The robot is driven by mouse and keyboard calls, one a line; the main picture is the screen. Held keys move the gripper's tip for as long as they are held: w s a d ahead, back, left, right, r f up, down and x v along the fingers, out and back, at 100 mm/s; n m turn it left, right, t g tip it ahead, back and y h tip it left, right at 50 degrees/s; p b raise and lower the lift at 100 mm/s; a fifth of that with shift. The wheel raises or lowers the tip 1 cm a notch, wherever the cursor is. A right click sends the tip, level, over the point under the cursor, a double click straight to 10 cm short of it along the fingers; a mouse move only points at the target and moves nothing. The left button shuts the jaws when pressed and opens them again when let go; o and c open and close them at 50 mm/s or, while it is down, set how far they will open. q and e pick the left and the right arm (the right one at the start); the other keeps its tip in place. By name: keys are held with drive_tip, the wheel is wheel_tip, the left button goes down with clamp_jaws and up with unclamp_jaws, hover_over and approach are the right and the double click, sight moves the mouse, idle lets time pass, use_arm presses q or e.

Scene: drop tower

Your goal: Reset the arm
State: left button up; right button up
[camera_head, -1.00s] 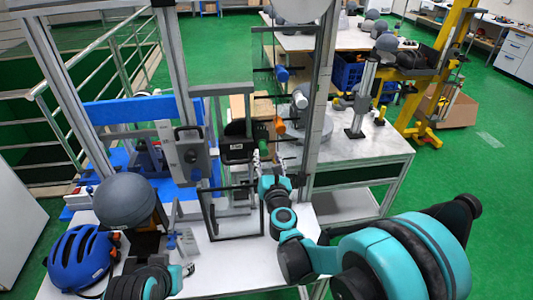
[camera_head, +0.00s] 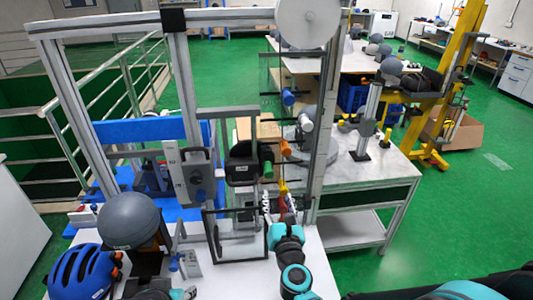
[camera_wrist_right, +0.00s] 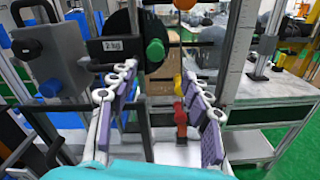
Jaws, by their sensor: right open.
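My right gripper (camera_head: 279,206) is in the middle of the head view, in front of the drop tower's metal frame (camera_head: 322,130). In the right wrist view my right gripper (camera_wrist_right: 160,90) has its two purple-padded fingers spread wide. A red and yellow piece (camera_wrist_right: 180,118) shows between them, close to the right finger; contact cannot be told. A black weight with a green knob (camera_head: 243,168) is on the tower just beyond; it also shows in the wrist view (camera_wrist_right: 123,46). My left gripper (camera_head: 184,294) is at the bottom left edge, mostly cut off.
A grey ball-shaped headform (camera_head: 130,220) and a blue helmet (camera_head: 82,272) stand at the left of the near white table (camera_head: 225,277). A grey control box (camera_head: 190,176) is on the tower's left side. A second table (camera_head: 375,165) stands behind. Green floor is open at right.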

drive_tip(key=s+a+r+n+g+y, duration=0.1)
drive_tip(key=s+n+g+y, duration=0.2)
drive_tip(key=n, duration=1)
drive_tip(key=s+a+n+g+y, duration=0.2)
drive_tip(key=s+n, duration=0.3)
drive_tip(key=n, duration=0.7)
drive_tip(key=s+d+f+n+g+h, duration=0.5)
drive_tip(key=s+d+f+n, duration=0.3)
drive_tip(key=s+d+n, duration=0.4)
drive_tip(key=shift+s+d+f+n+g+h, duration=0.2)
drive_tip(key=shift+s+d+n+g+h, duration=0.15)
drive_tip(key=shift+s+n+g, duration=0.35)
